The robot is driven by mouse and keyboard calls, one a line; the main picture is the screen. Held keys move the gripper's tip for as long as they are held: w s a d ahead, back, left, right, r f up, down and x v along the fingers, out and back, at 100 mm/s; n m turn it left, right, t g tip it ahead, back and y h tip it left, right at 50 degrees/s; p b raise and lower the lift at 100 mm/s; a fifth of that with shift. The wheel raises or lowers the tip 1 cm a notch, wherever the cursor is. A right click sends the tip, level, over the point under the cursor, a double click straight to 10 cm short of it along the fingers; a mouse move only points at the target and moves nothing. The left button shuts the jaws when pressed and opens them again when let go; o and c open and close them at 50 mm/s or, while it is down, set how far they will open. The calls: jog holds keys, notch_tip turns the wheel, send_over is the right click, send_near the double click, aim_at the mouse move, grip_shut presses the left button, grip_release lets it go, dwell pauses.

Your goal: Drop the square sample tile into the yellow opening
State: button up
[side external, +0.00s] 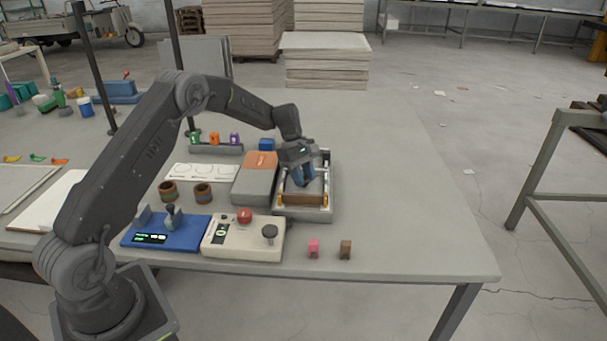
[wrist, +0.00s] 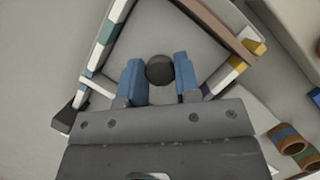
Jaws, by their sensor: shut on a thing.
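My gripper (side external: 305,183) reaches down into the tray-like frame (side external: 302,216) at the right of the device group. In the wrist view, my blue fingers (wrist: 159,84) are shut on a dark round knob (wrist: 160,69), above a grey surface inside the frame. The frame has a brown bar with yellow ends (side external: 281,201) along its near side. A yellow part (wrist: 254,47) also shows at a frame corner in the wrist view. I cannot pick out the square sample tile with certainty, nor tell which yellow part is the opening.
A white control box (side external: 242,238) with a red button and a blue box (side external: 166,232) stand in front. The table's right side is clear.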

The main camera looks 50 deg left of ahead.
jog(key=shift+f, duration=0.25)
jog(key=o, duration=1)
jog(key=shift+r, duration=0.1)
jog(key=v, duration=1.3)
jog(key=shift+a+r, duration=0.15)
jog(key=shift+r, duration=0.15)
